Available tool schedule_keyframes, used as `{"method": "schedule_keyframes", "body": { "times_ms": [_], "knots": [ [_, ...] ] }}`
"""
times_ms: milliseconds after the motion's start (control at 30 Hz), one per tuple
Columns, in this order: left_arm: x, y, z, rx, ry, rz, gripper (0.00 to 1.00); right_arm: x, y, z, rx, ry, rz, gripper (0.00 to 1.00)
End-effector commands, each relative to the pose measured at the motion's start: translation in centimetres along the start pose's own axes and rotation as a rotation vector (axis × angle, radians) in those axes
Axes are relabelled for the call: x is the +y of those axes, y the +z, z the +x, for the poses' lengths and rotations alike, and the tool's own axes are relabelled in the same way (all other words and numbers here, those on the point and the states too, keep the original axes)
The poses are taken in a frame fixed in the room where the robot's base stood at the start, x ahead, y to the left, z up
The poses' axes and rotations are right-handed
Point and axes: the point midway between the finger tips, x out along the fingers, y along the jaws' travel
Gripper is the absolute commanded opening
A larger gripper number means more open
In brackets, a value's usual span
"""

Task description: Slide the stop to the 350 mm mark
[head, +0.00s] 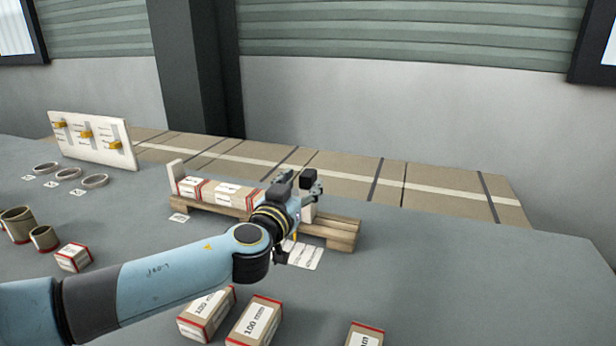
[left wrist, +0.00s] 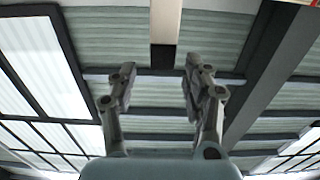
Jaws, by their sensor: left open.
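A low wooden rail (head: 340,232) lies on the grey table, with red-edged blocks (head: 228,193) in a row on it. A pale upright end piece (head: 175,172) stands at its left end. A pale block (head: 309,213) shows partly behind my left gripper; I cannot tell whether it is the stop. My left gripper (head: 308,184) is over the right part of the rail and hides some of it. In the left wrist view its two fingers (left wrist: 157,88) are apart with nothing between them, against the ceiling. No 350 mm mark is readable. My right gripper is not in view.
Loose 100 mm blocks (head: 254,321) lie at the front. A white board with yellow pegs (head: 92,140), rings (head: 95,181) and cups (head: 44,238) are at the left. Label cards (head: 304,255) lie before the rail. The table's right side is clear.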

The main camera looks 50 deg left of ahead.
Motion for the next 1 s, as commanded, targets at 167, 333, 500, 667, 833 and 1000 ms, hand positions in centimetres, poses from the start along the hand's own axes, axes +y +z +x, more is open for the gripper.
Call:
{"method": "schedule_keyframes", "body": {
  "times_ms": [167,333,500,667,833,1000],
  "knots": [
    [0.0,0.1,-4.0,-0.002,0.0,-0.001,0.5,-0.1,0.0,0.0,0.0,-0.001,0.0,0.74],
    [0.0,0.0,-6.3,-0.001,-0.001,0.0,0.5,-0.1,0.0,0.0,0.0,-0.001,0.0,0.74],
    [0.0,0.0,-7.0,0.001,-0.001,0.0,0.5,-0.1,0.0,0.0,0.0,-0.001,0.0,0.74],
    [0.0,0.0,-7.0,0.001,-0.001,0.0,0.5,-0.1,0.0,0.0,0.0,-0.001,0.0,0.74],
    [0.0,0.0,-7.0,0.001,-0.001,0.0,0.5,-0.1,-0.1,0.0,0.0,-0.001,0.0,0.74],
    [0.0,0.0,-7.0,0.001,-0.001,0.0,0.5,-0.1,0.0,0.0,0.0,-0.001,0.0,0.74]
  ]
}}
